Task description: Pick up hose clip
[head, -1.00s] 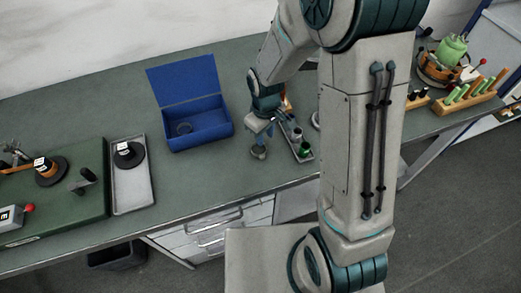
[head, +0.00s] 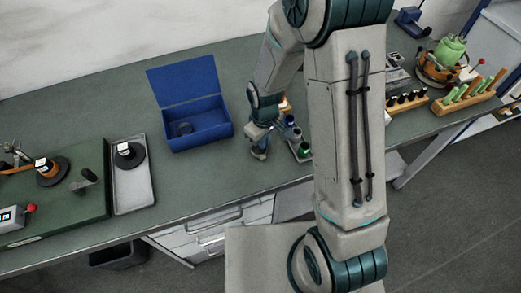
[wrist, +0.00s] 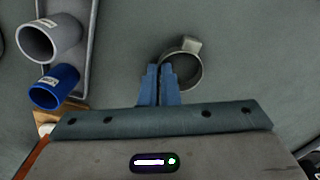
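The hose clip (wrist: 190,77) is a grey metal ring with a small block-like tab at its top, seen in the wrist view on the green bench top. My gripper (wrist: 160,68) has its two blue fingers close together at the ring's left side, with a narrow gap between them. The ring's left wall runs into that gap, so the fingers look shut on it. In the head view my gripper (head: 259,150) is low at the bench, right of the blue box, and largely hides the clip.
An open blue box (head: 205,138) with a dark ring inside stands left of my gripper. A tray (head: 302,152) with coloured tubes lies close on the right; a grey tube (wrist: 50,40) and blue tube (wrist: 53,88) show in the wrist view. Bare bench lies between box and left tray (head: 134,195).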

